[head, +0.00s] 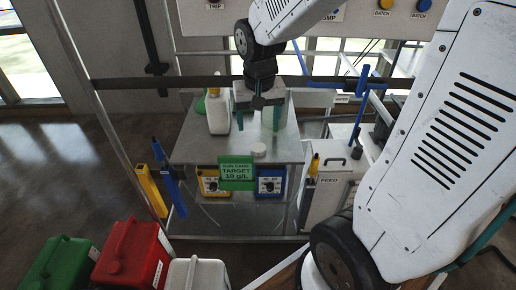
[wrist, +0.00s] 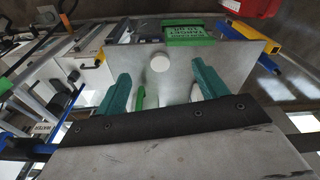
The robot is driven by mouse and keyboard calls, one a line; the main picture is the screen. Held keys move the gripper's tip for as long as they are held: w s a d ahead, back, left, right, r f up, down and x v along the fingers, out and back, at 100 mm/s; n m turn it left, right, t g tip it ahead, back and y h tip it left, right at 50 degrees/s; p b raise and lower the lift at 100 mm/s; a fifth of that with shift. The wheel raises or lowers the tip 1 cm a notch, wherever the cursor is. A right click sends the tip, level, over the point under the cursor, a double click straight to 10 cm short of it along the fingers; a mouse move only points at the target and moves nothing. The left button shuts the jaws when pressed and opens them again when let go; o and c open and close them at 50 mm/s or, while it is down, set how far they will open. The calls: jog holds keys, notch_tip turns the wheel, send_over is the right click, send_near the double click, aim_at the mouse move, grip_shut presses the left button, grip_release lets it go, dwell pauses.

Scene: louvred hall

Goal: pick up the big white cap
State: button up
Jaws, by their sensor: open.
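The big white cap (head: 259,149) is a short round white disc on the grey metal table (head: 190,150), close to its front edge, just above the green target sign. It also shows in the wrist view (wrist: 159,62), past the fingertips and sideways between them. My gripper (head: 259,118) hangs over the table, behind the cap in the head view. Its two teal fingers (wrist: 163,80) are apart, with the cap outside them. A pale container (head: 285,110) stands behind the gripper and is partly hidden by it.
A white jug (head: 217,115) with an orange top stands left of my gripper. The green sign (head: 236,172) hangs at the table's front, between yellow (head: 209,183) and blue (head: 271,182) units. Red (head: 131,252) and green (head: 60,262) canisters stand at front left. Bare table lies around the cap.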

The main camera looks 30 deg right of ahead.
jog(key=m, duration=0.2)
send_near(259, 147)
jog(key=shift+a+f, duration=0.45)
jog(key=shift+a, duration=0.05)
jog(key=f, duration=0.5)
jog(key=w+d+f, duration=0.1)
jog(key=f, duration=0.1)
jog(key=shift+d+f, duration=0.1)
jog(key=shift+f, duration=0.25)
jog(key=shift+s, duration=0.1)
jog(key=c, duration=1)
